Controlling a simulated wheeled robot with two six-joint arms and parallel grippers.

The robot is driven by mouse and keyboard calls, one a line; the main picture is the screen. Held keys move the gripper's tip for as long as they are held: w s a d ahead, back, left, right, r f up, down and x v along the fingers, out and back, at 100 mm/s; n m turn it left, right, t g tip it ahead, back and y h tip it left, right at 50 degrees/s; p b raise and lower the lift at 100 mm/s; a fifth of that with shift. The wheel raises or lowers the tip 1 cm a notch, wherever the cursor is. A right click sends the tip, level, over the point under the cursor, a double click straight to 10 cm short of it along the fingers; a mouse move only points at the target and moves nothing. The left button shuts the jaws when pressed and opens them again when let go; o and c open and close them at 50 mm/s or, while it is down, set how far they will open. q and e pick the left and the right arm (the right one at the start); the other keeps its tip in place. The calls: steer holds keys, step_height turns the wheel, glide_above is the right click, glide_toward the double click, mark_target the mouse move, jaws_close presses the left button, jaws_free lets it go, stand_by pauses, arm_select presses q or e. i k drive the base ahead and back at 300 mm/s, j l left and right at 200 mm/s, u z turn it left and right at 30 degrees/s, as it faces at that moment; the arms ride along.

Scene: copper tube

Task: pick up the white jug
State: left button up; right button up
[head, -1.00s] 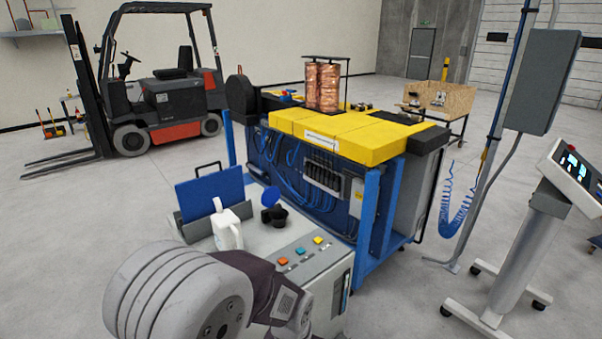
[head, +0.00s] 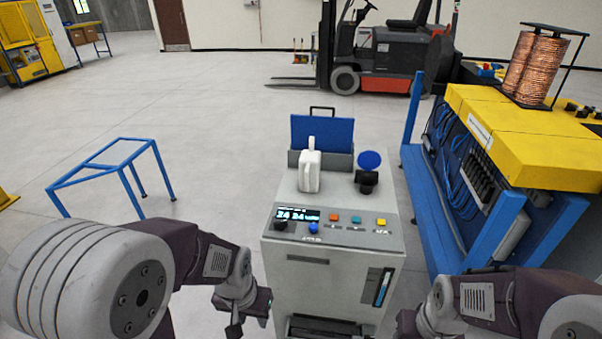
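The white jug (head: 310,171) stands upright on the top of a grey control cabinet, in front of a blue panel in a grey holder. My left gripper (head: 250,316) is low at the left of the cabinet, apart from the jug and below it. Its fingers are small and dark, and I cannot tell whether they are open. My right arm comes in at the lower right; its gripper end is mostly cut off at the bottom edge, so its fingers do not show.
The grey cabinet (head: 330,262) has buttons and a display on its front edge. A black item with a blue disc (head: 369,170) stands right of the jug. A blue-framed machine (head: 480,190) is at the right. A blue frame (head: 110,172) stands on open floor at the left.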

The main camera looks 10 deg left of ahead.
mark_target(310, 163)
steer(key=i+j+z, duration=0.1)
steer(key=j+z, duration=0.2)
steer(key=j, duration=0.45)
steer(key=j+z, duration=0.3)
steer(key=j, duration=0.5)
steer(key=j+z, duration=0.3)
steer(key=j, duration=0.45)
steer(key=k+j+z, duration=0.15)
steer(key=j+z, duration=0.15)
steer(key=j, duration=0.45)
steer(key=i+j+z, duration=0.3)
steer(key=j, duration=0.25)
steer(key=j+z, duration=0.3)
steer(key=j, duration=0.25)
steer(key=j+z, duration=0.25)
steer(key=j, duration=0.4)
steer(key=i+j+z, duration=0.3)
steer(key=i+j, duration=0.15)
